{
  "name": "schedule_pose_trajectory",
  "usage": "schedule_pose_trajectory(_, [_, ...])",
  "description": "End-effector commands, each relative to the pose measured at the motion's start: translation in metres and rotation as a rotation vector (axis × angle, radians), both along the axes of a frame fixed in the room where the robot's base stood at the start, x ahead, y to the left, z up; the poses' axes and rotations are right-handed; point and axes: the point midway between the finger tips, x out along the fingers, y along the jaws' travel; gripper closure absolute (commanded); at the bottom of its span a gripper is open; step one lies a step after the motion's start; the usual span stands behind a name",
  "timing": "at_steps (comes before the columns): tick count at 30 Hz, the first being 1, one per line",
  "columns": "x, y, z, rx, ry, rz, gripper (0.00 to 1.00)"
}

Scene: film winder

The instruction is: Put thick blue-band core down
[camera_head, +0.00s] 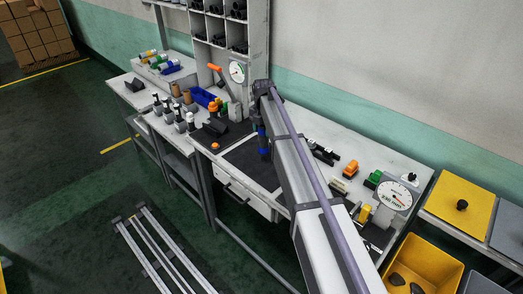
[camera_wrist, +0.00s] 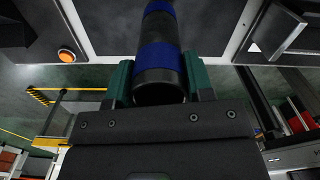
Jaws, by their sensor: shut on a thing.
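The thick blue-band core (camera_wrist: 158,58) is a dark cylinder with broad blue bands. In the wrist view it stands out between the two green fingers of my gripper (camera_wrist: 158,85), which is shut on it. In the head view the core (camera_head: 263,140) shows as a small dark and blue upright piece at the end of my arm, over the dark mat (camera_head: 247,165) on the bench. My arm hides part of the bench there. I cannot tell whether the core touches the mat.
An orange button (camera_head: 215,146) is left of the mat and also shows in the wrist view (camera_wrist: 66,55). Several upright spindles (camera_head: 180,122) and a blue bin (camera_head: 203,96) stand further left. A dial gauge (camera_head: 394,197) and small coloured blocks (camera_head: 351,168) are on the right. The mat's left part is clear.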

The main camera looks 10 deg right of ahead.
Motion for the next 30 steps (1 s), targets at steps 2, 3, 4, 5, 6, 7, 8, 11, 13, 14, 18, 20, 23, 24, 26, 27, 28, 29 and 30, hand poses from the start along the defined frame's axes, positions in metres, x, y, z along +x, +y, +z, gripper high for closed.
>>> schedule_pose_trajectory(2, [0.0, 0.0, -0.004, 0.0, 0.0, 0.0, 0.81])
schedule_pose_trajectory(3, [0.0, 0.0, -0.004, 0.0, 0.0, 0.0, 0.81])
schedule_pose_trajectory(4, [0.0, 0.0, -0.008, 0.0, 0.0, 0.0, 0.81])
schedule_pose_trajectory(5, [0.0, 0.0, -0.013, 0.0, 0.0, 0.0, 0.81])
schedule_pose_trajectory(6, [0.0, 0.0, -0.022, 0.0, 0.0, 0.0, 0.81])
schedule_pose_trajectory(7, [0.0, 0.0, -0.029, 0.0, 0.0, 0.0, 0.81])
schedule_pose_trajectory(8, [0.0, 0.0, -0.035, 0.0, 0.0, 0.0, 0.81])
schedule_pose_trajectory(11, [0.0, 0.0, -0.044, 0.0, 0.0, 0.0, 0.81])
schedule_pose_trajectory(13, [0.0, 0.0, -0.039, 0.0, 0.0, 0.0, 0.81])
schedule_pose_trajectory(14, [0.0, 0.0, -0.038, 0.0, 0.0, 0.0, 0.81])
schedule_pose_trajectory(18, [0.0, 0.0, -0.039, 0.0, 0.0, 0.0, 0.81])
schedule_pose_trajectory(20, [0.0, 0.0, -0.042, 0.0, 0.0, 0.0, 0.81])
schedule_pose_trajectory(23, [0.0, 0.0, -0.042, 0.0, 0.0, 0.0, 0.47])
schedule_pose_trajectory(24, [0.0, 0.0, -0.042, 0.0, 0.0, 0.0, 0.44])
schedule_pose_trajectory(26, [0.0, 0.0, -0.042, 0.0, 0.0, 0.0, 0.38])
schedule_pose_trajectory(27, [0.0, 0.0, -0.042, 0.0, 0.0, 0.0, 0.34])
schedule_pose_trajectory(28, [0.0, 0.0, -0.041, 0.0, 0.0, 0.0, 0.31])
schedule_pose_trajectory(29, [0.0, 0.0, -0.041, 0.0, 0.0, 0.0, 0.28])
schedule_pose_trajectory(30, [0.0, 0.0, -0.041, 0.0, 0.0, 0.0, 0.27])
